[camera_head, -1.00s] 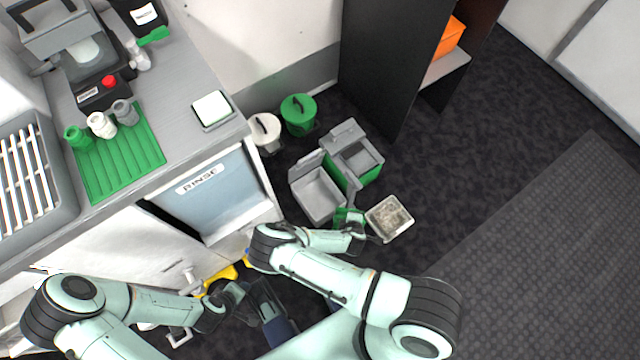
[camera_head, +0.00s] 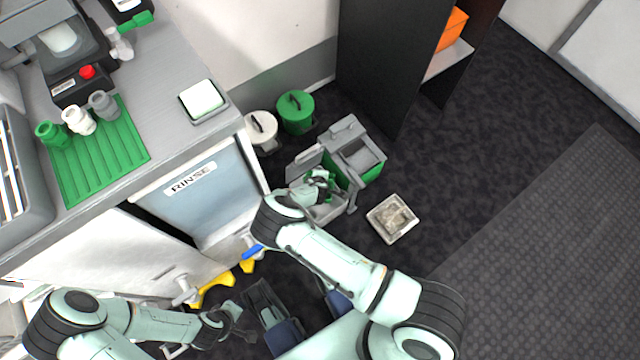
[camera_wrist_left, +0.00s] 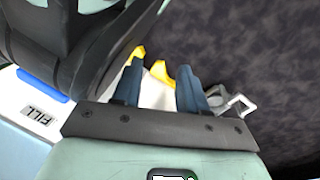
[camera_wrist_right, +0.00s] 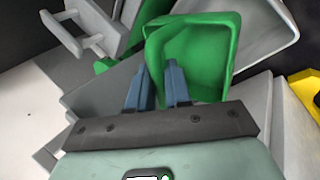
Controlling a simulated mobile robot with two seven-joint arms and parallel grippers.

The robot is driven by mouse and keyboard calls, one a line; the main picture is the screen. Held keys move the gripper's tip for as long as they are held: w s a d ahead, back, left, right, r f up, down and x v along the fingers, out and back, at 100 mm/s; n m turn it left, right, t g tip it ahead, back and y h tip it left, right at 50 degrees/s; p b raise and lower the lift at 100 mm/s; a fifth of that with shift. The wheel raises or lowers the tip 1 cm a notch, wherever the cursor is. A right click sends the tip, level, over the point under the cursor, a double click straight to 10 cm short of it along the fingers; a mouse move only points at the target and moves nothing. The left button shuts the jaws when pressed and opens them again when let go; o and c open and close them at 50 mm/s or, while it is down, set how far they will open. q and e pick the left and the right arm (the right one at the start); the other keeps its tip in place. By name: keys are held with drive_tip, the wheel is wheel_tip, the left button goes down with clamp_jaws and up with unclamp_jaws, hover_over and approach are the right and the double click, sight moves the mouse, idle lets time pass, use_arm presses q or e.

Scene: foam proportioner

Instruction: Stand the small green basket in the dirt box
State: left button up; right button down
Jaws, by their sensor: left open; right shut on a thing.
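The small green basket (camera_wrist_right: 205,55) is between the fingers of my right gripper (camera_wrist_right: 158,82), shut on its near rim in the right wrist view. In the head view my right gripper (camera_head: 325,187) is over the open grey box (camera_head: 333,212), and the arm covers much of that box. I cannot tell whether the basket touches its floor. No label shows which container is the dirt box. A small pale tray (camera_head: 378,222) with grey-brown contents stands apart on the floor. My left gripper (camera_head: 236,327) is open and empty; its fingers (camera_wrist_left: 156,88) are apart.
A grey-and-green bin (camera_head: 366,172) adjoins the grey box. A white bucket (camera_head: 261,130) and a green bucket (camera_head: 296,112) stand behind. Yellow-handled parts (camera_head: 215,285) are near the cabinet front. Dark floor (camera_head: 455,170) at the right is clear.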

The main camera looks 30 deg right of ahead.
wheel_tip(320, 180, down, 4)
drive_tip(key=shift+w+f+b, duration=0.15)
drive_tip(key=shift+f+b, duration=0.05)
drive_tip(key=shift+b, duration=0.85)
drive_tip(key=shift+f, duration=0.1)
use_arm(q)
drive_tip(key=shift+g, duration=0.8)
drive_tip(key=s+f, duration=0.2)
drive_tip(key=s, duration=0.2)
drive_tip(key=shift+s+a+f, duration=0.25)
drive_tip(key=shift+a+f, duration=0.05)
drive_tip(key=shift+f, duration=0.1)
drive_tip(key=shift+s+f, duration=0.1)
drive_tip(key=shift+s, duration=0.05)
use_arm(e)
drive_tip(key=shift+f, duration=0.2)
drive_tip(key=c, duration=1.1)
unclamp_jaws()
use_arm(q)
drive_tip(key=shift+s+f, duration=0.15)
drive_tip(key=shift+s, duration=0.15)
use_arm(e)
drive_tip(key=shift+o, duration=0.2)
drive_tip(key=shift+r, duration=0.1)
